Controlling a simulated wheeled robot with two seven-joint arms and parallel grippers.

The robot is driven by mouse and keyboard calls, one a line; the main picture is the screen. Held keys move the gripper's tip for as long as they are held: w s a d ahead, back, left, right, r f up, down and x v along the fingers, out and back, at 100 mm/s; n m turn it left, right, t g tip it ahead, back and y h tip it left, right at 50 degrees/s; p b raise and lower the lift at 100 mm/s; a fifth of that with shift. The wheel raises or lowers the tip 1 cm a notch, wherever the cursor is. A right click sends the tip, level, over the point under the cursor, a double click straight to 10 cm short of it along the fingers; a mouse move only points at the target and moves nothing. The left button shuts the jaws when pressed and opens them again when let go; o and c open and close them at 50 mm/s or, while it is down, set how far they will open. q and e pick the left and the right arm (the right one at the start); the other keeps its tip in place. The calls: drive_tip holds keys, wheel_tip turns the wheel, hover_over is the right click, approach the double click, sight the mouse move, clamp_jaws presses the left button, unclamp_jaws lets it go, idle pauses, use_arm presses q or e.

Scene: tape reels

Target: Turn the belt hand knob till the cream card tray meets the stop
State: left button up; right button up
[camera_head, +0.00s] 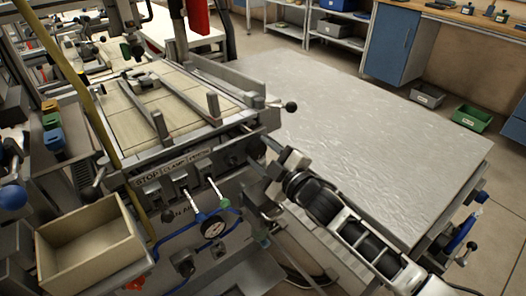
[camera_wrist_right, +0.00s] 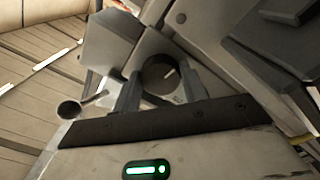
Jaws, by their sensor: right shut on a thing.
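In the head view the same gripper (camera_head: 268,172) is at the right side of the machine, and the knob is hard to make out there. A flat cream surface (camera_head: 120,128) with dark seams lies on top of the machine. I cannot tell which part is the card tray or whether it touches the stop. My left gripper is not in view.
A lever with a dark ball (camera_head: 291,106) stands near my right gripper. An open beige box (camera_head: 90,240) is at the lower left. A gauge (camera_head: 213,227) and blue hoses are on the machine front. A wide grey table (camera_head: 370,130) at the right is bare.

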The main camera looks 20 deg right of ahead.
idle(0.4)
drive_tip(key=o, duration=1)
drive_tip(key=shift+s, duration=0.1)
drive_tip(key=v, duration=1.5)
drive_tip(key=shift+s+d+b, duration=0.2)
drive_tip(key=shift+s+b, duration=0.15)
drive_tip(key=shift+b, duration=0.1)
